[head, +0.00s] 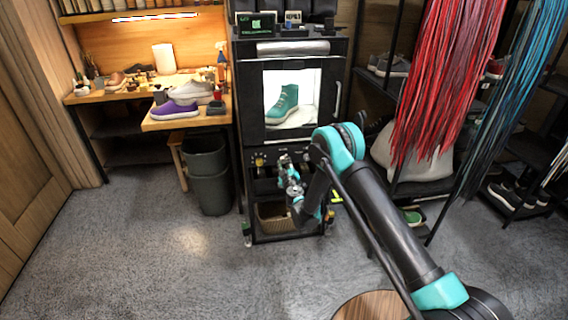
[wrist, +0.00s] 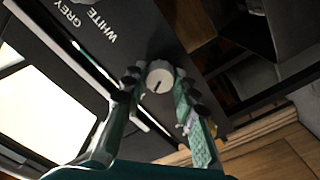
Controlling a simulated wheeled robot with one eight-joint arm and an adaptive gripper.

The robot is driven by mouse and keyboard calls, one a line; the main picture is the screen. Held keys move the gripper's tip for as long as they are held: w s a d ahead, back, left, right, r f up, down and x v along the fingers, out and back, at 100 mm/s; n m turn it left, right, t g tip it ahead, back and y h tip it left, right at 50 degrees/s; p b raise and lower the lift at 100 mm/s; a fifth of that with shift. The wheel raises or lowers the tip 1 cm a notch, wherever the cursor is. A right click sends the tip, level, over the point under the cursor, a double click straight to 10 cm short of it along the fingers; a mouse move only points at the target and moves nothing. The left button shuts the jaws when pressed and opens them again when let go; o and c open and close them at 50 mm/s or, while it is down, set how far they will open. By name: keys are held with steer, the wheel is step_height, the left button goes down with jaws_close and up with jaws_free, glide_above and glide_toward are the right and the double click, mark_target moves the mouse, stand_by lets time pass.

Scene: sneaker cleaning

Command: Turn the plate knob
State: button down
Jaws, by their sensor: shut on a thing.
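The plate knob (wrist: 159,79) is a round pale grey dial with a dark pointer line, on a black panel. In the wrist view my gripper (wrist: 157,85) has its two fingers on either side of the knob, shut on it. In the head view my gripper (head: 284,160) is at the front of the black cabinet (head: 247,95), below its lit window. The gripper hides the knob there. The words WHITE and GREY are printed on the panel (wrist: 125,40) near the knob.
A teal sneaker (head: 284,103) stands in the lit window. A yellow knob (head: 259,161) is left of my gripper. A wooden workbench (head: 190,121) holds a purple sneaker (head: 174,110), with a grey bin (head: 209,190) below. Red laces (head: 435,80) hang at right.

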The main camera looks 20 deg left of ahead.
steer(key=n, duration=0.4)
steer(key=shift+s, duration=0.1)
steer(key=shift+f+n, duration=0.1)
steer(key=shift+n, duration=1.7)
steer(key=c, duration=1.2)
jaws_free()
